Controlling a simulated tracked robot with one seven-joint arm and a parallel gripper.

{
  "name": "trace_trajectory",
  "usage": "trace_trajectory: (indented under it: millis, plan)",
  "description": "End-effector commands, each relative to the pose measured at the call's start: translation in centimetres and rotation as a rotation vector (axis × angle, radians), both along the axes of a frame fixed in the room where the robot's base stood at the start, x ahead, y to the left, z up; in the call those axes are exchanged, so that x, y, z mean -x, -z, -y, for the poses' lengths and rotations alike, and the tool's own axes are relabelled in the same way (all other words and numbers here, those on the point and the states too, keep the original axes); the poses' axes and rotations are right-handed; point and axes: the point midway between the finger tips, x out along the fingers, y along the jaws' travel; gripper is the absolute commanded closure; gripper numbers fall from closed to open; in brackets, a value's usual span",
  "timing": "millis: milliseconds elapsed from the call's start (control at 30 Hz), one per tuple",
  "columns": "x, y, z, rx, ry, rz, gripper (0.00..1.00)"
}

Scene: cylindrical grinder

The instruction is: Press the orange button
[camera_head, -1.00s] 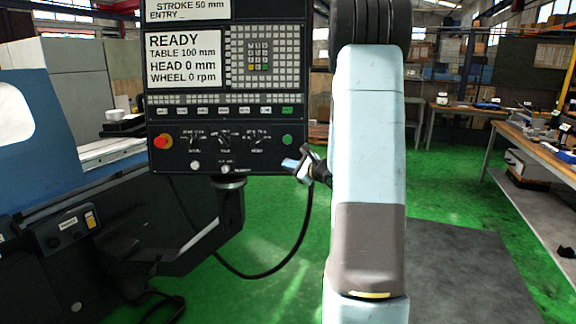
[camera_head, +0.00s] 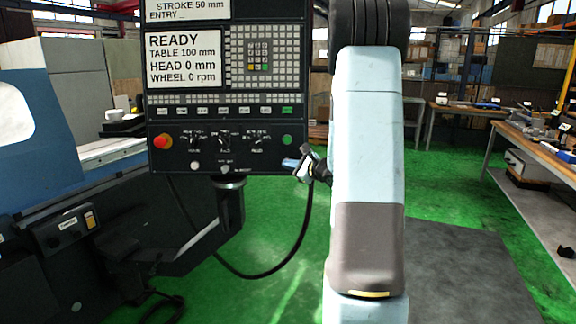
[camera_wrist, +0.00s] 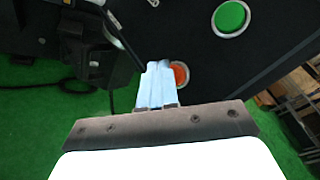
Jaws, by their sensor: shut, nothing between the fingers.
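The orange button (camera_wrist: 181,75) is round with a pale ring and sits on the dark panel in the wrist view. My gripper (camera_wrist: 158,67) is shut and empty. Its fingertips lie just left of the orange button in that view and overlap its left edge. I cannot tell whether they touch it. In the head view my gripper (camera_head: 291,163) is at the lower right of the control panel (camera_head: 262,155), below a green button (camera_head: 287,140). The orange button cannot be made out there and appears hidden by the gripper.
The green button (camera_wrist: 231,17) is up and right of the orange one in the wrist view. A red knob (camera_head: 163,141) is at the panel's left. A black cable (camera_head: 290,262) hangs below the panel. A workbench (camera_head: 540,148) stands at the right, with open floor between.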

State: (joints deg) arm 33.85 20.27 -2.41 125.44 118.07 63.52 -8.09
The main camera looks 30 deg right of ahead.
Motion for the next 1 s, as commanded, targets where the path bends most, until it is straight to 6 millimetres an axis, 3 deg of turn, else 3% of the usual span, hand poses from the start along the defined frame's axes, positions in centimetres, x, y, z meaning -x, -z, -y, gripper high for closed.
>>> trace_trajectory:
  millis: [1000]
  plan:
    - [-0.72, 0.15, 0.38, 0.0, 0.0, 0.0, 1.0]
